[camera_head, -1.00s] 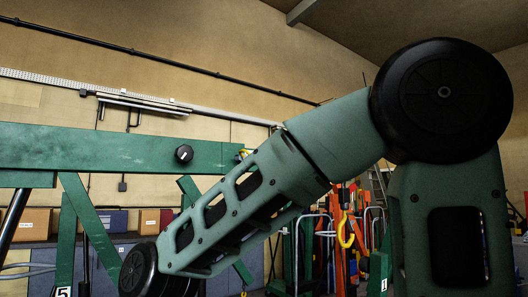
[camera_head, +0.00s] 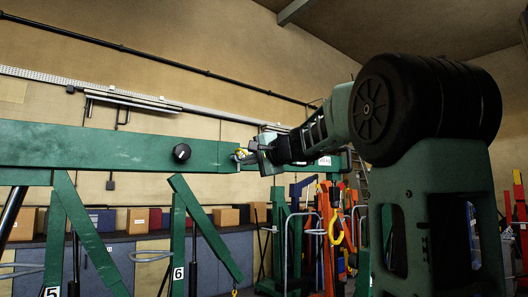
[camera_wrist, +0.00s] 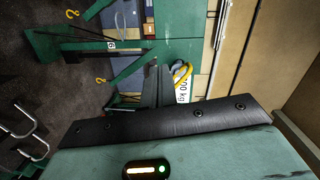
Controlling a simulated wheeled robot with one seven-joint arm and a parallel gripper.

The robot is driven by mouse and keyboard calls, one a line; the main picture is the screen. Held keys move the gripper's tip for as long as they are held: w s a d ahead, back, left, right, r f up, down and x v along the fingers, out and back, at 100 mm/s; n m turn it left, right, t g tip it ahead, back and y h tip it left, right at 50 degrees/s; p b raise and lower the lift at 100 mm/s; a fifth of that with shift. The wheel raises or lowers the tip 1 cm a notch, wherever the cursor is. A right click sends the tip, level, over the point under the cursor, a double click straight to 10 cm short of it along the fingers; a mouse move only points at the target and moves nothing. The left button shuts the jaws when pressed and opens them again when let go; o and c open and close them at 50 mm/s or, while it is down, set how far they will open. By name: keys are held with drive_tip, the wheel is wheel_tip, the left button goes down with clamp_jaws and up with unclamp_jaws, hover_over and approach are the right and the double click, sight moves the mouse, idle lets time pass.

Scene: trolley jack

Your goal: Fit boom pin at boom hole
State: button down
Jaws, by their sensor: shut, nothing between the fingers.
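The boom (camera_head: 110,150) is a long green beam running level from the left to about mid picture in the head view. I cannot make out the boom pin or hole for certain.
A white plate reading "00 kg" (camera_wrist: 183,90) is beside the loop in the wrist view. Green jack frames with number plates 5 (camera_head: 52,292) and 6 (camera_head: 178,273) stand below the beam. Orange and green hoists with yellow hooks (camera_head: 335,232) stand behind on the right.

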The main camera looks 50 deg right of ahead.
sight(246, 154)
drive_tip(key=s+d+r+m+h, duration=0.1)
drive_tip(key=s+d+r+h, duration=0.1)
drive_tip(key=d+r, duration=0.15)
drive_tip(key=shift+t, duration=0.3)
drive_tip(key=p+x, duration=0.3)
drive_tip(key=x, duration=0.2)
drive_tip(key=shift+w+f, duration=0.15)
drive_tip(key=shift+w, duration=0.2)
drive_tip(key=shift+x, duration=1.5)
drive_tip(key=shift+s+b, duration=0.1)
drive_tip(key=shift+b, duration=0.25)
drive_tip(key=shift+b+v, duration=0.65)
drive_tip(key=shift+v, duration=0.35)
drive_tip(key=b+v, duration=0.7)
drive_tip(key=v, duration=1.1)
drive_tip(key=shift+d, duration=0.2)
